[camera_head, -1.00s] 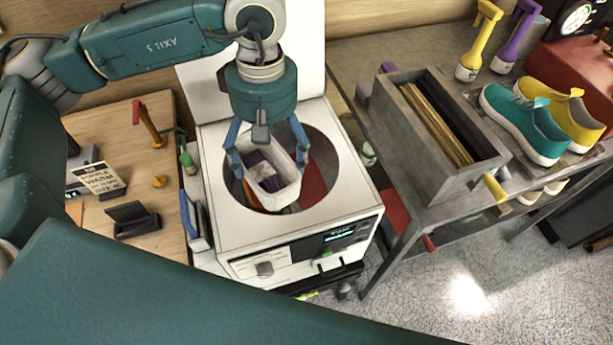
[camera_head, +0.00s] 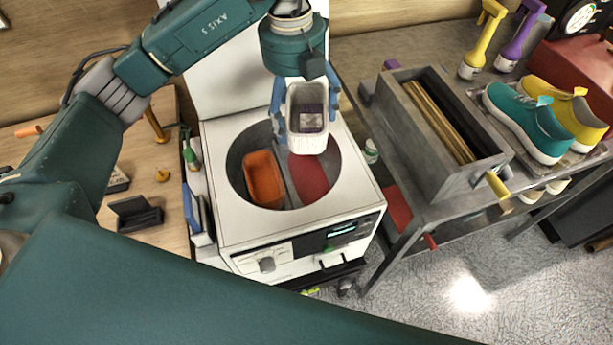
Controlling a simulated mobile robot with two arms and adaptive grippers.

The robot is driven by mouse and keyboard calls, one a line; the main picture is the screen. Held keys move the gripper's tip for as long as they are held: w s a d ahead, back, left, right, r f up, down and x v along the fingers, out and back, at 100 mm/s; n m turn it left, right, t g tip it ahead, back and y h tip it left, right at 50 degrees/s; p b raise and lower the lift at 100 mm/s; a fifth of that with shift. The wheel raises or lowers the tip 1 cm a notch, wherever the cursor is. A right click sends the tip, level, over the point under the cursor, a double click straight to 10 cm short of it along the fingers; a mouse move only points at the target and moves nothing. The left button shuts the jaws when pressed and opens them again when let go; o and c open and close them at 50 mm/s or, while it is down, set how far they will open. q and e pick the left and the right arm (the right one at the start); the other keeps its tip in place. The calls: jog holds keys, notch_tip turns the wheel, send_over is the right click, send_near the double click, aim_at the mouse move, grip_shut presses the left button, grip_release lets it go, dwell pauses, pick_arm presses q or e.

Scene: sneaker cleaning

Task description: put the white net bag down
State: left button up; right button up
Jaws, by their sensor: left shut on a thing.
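The white net bag (camera_head: 307,142) hangs from my left gripper (camera_head: 306,108), whose blue fingers are shut on it from both sides. Inside the tub, an orange bag (camera_head: 264,180) lies on the left and a red surface (camera_head: 309,178) shows on the right. My right gripper is not in view.
A grey bench (camera_head: 440,205) with a grey box (camera_head: 420,120), teal sneaker (camera_head: 527,121), yellow sneaker (camera_head: 578,115) and spray bottles stands to the right. A wooden table (camera_head: 150,240) with small items is at left.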

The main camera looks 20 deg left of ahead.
pick_arm(q)
jog(key=n, duration=0.3)
jog(key=shift+w+d+f, duration=0.1)
jog(key=shift+w+f, duration=0.05)
jog(key=shift+w, duration=0.15)
jog(key=p, duration=0.4)
send_over(303, 182)
jog(key=shift+n, duration=0.3)
notch_tip(303, 182, down, 20)
jog(key=shift+s+r, duration=0.1)
jog(key=shift+f, duration=0.2)
jog(key=o, duration=1.2)
jog(key=shift+c, duration=0.2)
